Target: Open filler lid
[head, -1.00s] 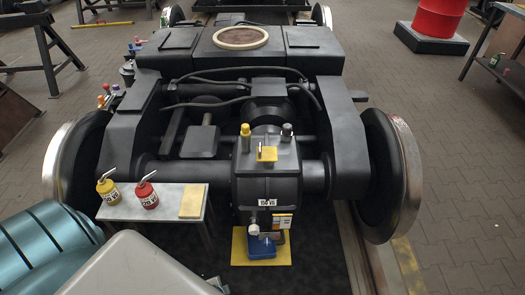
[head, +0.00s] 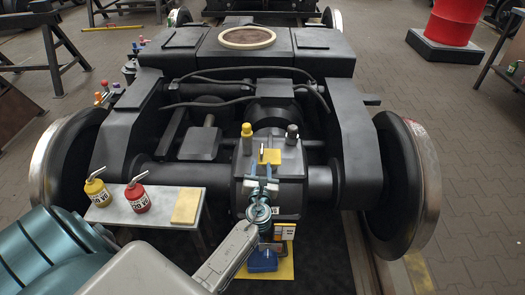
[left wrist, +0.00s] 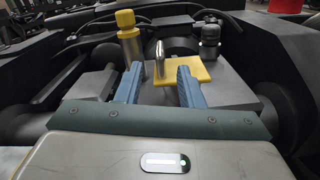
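The filler lid (head: 270,156) is a small yellow plate lying flat on top of the dark gearbox (head: 285,185). In the left wrist view the yellow lid (left wrist: 187,68) carries an upright metal lever (left wrist: 160,58) near its left edge. My left gripper (head: 262,170) is at the front top edge of the gearbox, just short of the lid. Its two blue fingers stand apart, and the lever shows in the gap between and beyond them. Nothing is held. My right gripper is not in view.
A yellow-capped fitting (head: 247,139) and a dark-capped fitting (head: 292,135) flank the lid. A small table (head: 150,214) at left bears a yellow oil can (head: 96,191), a red oil can (head: 137,197) and a yellow cloth (head: 187,206). A blue container (head: 263,261) sits below the gearbox.

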